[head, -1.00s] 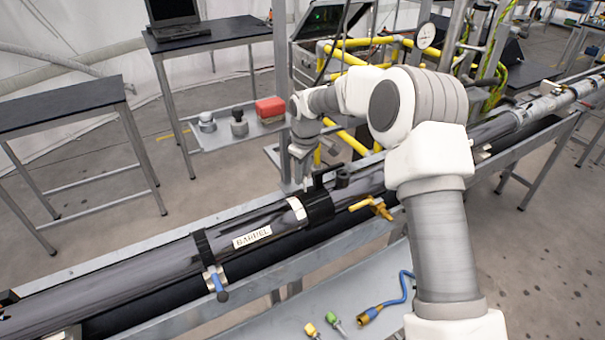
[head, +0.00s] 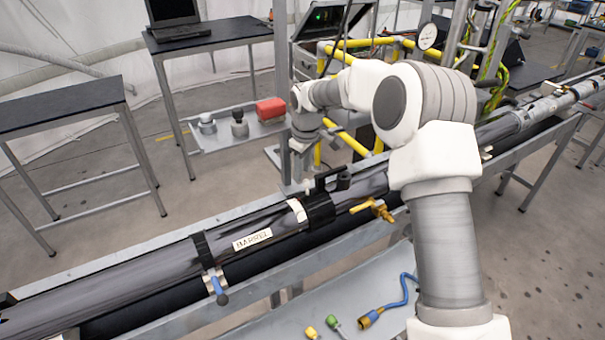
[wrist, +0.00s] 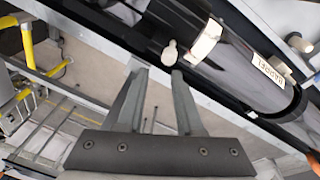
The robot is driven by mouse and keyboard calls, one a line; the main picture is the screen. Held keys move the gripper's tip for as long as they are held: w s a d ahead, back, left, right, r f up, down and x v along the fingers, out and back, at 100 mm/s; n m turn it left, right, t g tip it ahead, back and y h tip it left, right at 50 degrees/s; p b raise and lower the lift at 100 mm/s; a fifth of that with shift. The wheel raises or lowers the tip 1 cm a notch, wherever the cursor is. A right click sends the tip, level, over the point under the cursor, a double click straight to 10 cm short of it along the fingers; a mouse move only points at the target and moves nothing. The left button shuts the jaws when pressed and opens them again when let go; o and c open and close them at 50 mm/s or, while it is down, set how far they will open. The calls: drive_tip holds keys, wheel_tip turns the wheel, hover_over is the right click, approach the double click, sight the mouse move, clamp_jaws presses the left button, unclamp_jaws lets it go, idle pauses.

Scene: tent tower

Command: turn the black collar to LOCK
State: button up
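The black collar (head: 320,210) sits around the long dark barrel (head: 150,266), right of a white band (head: 298,210). A black handle (head: 327,178) stands up from the collar's far side. In the wrist view the collar (wrist: 178,20) is at the top, partly cut off, beside the white band (wrist: 204,42). A pale knob (wrist: 170,52) sticks out just beyond the fingertips. My gripper (wrist: 160,72) is open, its two fingers apart with nothing between them. In the head view my gripper (head: 301,165) hangs behind the barrel, close to the handle. No LOCK mark is readable.
A brass valve (head: 372,207) projects from the barrel's near side, right of the collar. A blue-handled clamp (head: 217,286) is at the left. A shelf (head: 210,143) with a red box (head: 270,109) stands behind. Hose fittings lie on the lower grey tray (head: 290,318).

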wheel_tip(320, 180, up, 15)
hover_over(316, 202)
drive_tip(key=w+a, duration=0.2)
drive_tip(key=a, duration=0.1)
drive_tip(key=shift+s+b, duration=0.25)
drive_tip(key=shift+b, duration=0.05)
drive_tip(key=shift+f, duration=0.1)
drive_tip(key=shift+c, duration=0.2)
